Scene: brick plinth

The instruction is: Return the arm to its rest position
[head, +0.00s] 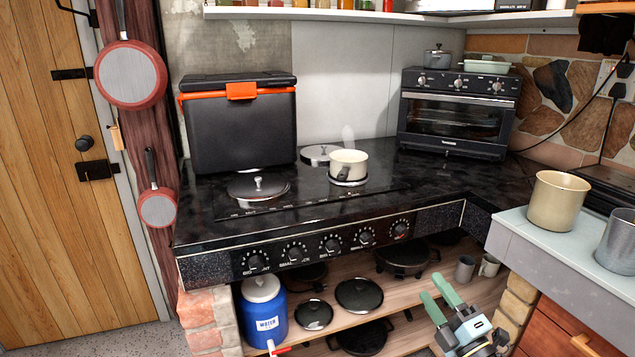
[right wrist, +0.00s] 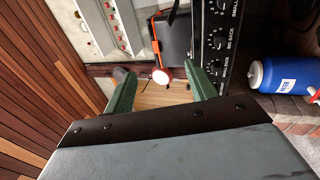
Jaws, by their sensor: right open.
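My right gripper (head: 431,285) shows at the lower right of the head view, with its two green fingers apart and nothing between them. It is in front of the shelf (head: 461,312) under the stove counter, below the counter's front edge and left of the grey-topped cabinet. In the right wrist view the same gripper (right wrist: 157,68) has its green fingers spread, with an empty gap between them. That view is turned on its side. My left gripper is in neither view.
The black stove counter (head: 408,218) bears a black cooler (head: 238,130), a cream pot (head: 347,165) and a toaster oven (head: 457,112). The shelf below holds a blue water jug (head: 264,308) and pans. A beige pot (head: 557,200) stands on the grey-topped cabinet (head: 535,229) at the right.

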